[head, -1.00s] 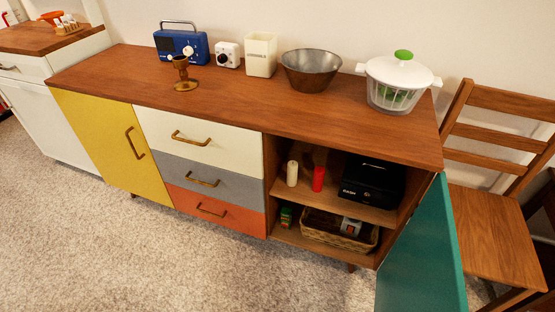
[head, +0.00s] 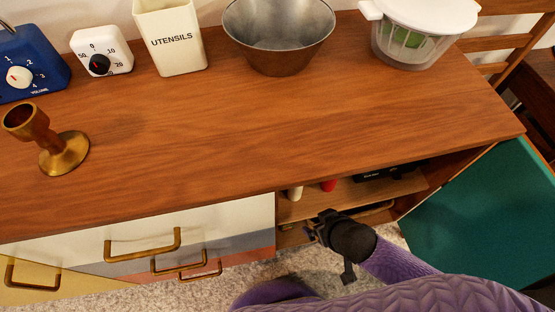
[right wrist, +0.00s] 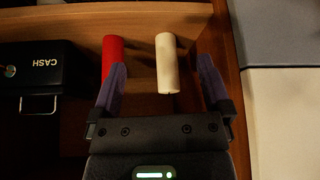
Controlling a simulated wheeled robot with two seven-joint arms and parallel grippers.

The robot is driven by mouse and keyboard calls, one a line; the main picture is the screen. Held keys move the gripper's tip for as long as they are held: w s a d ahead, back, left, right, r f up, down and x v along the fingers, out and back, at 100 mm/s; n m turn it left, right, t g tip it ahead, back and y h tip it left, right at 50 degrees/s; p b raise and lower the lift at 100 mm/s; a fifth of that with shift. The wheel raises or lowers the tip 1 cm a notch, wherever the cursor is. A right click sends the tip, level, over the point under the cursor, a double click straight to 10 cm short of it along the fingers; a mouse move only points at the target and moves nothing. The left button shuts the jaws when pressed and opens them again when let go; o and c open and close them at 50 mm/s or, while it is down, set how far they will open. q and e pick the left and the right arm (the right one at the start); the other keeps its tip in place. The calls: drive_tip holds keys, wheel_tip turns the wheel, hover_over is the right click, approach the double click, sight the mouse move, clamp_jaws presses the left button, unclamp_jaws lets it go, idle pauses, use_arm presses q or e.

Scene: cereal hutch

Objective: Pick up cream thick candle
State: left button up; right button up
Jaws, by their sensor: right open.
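The cream thick candle (right wrist: 167,64) stands on the upper shelf inside the open cabinet. In the right wrist view it is just beyond my fingertips, between their lines and nearer the right one. In the head view only a bit of it (head: 295,193) shows under the countertop edge. A red candle (right wrist: 112,58) stands beside it, close to my other finger; it also shows in the head view (head: 328,185). My right gripper (right wrist: 161,85) is open and empty, and in the head view it is at the cabinet opening (head: 312,229). My left gripper is not in view.
A black cash box (right wrist: 32,75) sits on the same shelf, beside the red candle. The cabinet's side wall (right wrist: 222,50) is close to the cream candle. The teal door (head: 480,220) hangs open. A brass candle holder (head: 62,152) stands on the countertop (head: 230,130).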

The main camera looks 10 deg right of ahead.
drive_tip(key=b, duration=0.3)
approach(294, 194)
drive_tip(key=x, duration=0.4)
drive_tip(key=w+b, duration=0.2)
drive_tip(key=w, duration=0.2)
drive_tip(key=shift+w+b, duration=0.25)
drive_tip(key=shift+b, duration=0.1)
drive_tip(key=shift+f+b, duration=0.45)
drive_tip(key=shift+b, duration=0.05)
drive_tip(key=shift+w+r, duration=0.1)
drive_tip(key=shift+r, duration=0.1)
drive_tip(key=c, duration=1.3)
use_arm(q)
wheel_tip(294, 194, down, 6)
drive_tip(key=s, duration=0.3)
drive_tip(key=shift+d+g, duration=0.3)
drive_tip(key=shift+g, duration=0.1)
use_arm(e)
clamp_jaws()
